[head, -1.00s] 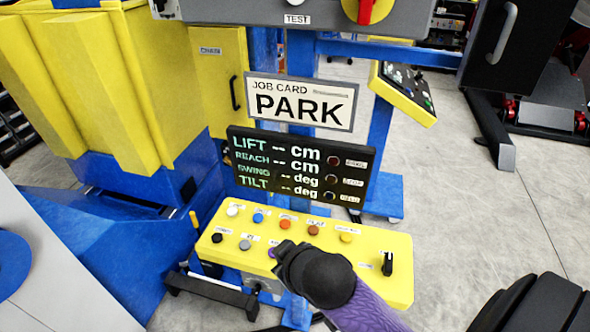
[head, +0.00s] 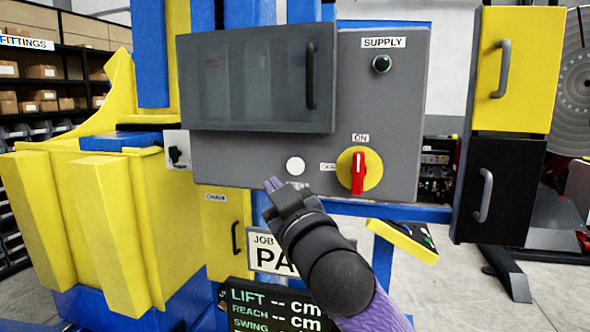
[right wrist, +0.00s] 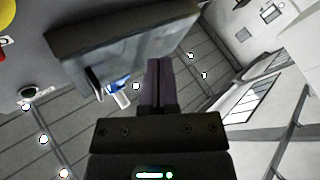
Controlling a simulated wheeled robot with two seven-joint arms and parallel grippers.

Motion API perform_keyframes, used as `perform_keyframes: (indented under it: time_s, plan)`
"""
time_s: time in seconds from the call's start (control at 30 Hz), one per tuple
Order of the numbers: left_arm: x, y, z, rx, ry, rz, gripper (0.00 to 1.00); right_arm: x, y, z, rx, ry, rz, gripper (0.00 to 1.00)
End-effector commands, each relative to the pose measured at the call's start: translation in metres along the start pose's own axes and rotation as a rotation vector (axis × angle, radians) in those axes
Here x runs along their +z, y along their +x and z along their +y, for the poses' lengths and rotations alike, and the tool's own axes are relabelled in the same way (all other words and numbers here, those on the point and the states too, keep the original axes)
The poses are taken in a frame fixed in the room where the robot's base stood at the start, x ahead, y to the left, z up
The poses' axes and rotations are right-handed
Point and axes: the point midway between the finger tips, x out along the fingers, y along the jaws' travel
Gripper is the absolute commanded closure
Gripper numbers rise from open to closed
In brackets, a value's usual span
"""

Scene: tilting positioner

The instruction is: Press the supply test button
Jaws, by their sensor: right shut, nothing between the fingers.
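The supply panel (head: 385,110) is a grey box front labelled SUPPLY. A round white button (head: 295,166) sits low on it, left of the red and yellow rotary switch (head: 358,171). The TEST label under the button is not visible now, with my right gripper in front of that area. My right gripper (head: 273,184) is shut and empty, its purple fingertips just below and left of the button in the picture. I cannot tell the depth gap. The shut fingers also show in the right wrist view (right wrist: 160,80); I cannot make out the button there. My left gripper is not in view.
A smoky-windowed cover with a dark handle (head: 310,76) stands out from the panel above the button. A green lamp (head: 381,64) is under the SUPPLY label. Yellow and black cabinets (head: 516,70) stand right. The job card (head: 265,252) and display (head: 270,308) are below.

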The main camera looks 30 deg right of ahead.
Motion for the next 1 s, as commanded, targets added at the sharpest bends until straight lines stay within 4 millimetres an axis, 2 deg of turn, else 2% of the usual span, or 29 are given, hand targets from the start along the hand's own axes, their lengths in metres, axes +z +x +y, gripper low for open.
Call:
perform_keyframes:
  time_s: [0.37, 0.77, 1.0]
  plan:
    - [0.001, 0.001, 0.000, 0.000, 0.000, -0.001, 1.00, 0.003, 0.003, 0.002, 0.000, 0.000, 0.000, 1.00]
    - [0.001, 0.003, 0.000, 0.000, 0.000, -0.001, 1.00, 0.031, 0.042, 0.031, 0.002, -0.001, -0.004, 1.00]
    - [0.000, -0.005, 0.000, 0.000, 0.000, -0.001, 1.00, 0.042, 0.059, 0.043, 0.000, 0.001, -0.002, 1.00]
